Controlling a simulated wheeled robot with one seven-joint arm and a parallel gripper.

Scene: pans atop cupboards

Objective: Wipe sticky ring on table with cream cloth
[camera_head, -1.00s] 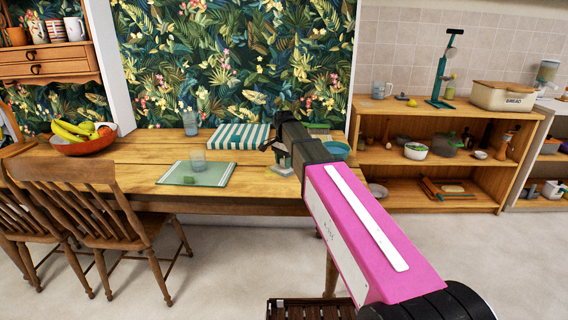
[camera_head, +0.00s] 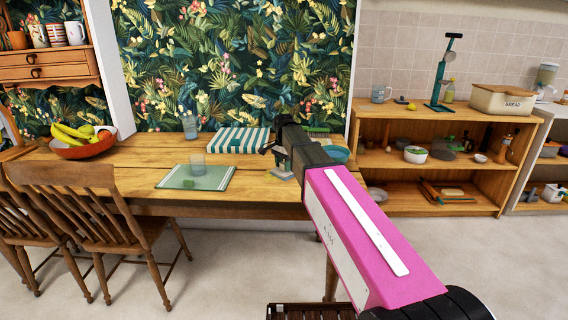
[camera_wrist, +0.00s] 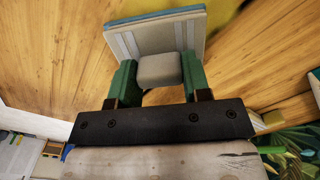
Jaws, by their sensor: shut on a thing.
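My gripper (camera_head: 272,150) is over the right part of the wooden table (camera_head: 130,160). In the wrist view its green fingers (camera_wrist: 158,74) are shut on the pale block grip of a flat, square, cream-grey pad (camera_wrist: 185,35) with paler stripes and a blue edge. This held pad takes the place of a cream cloth; I see no other cloth. In the head view the pad (camera_head: 284,168) shows small below the gripper, close to the tabletop; I cannot tell if it touches. I cannot make out a sticky ring in either view.
A teal bowl (camera_head: 339,153) stands behind my arm. A fruit bowl (camera_head: 84,148) and chairs (camera_head: 75,185) are at left.

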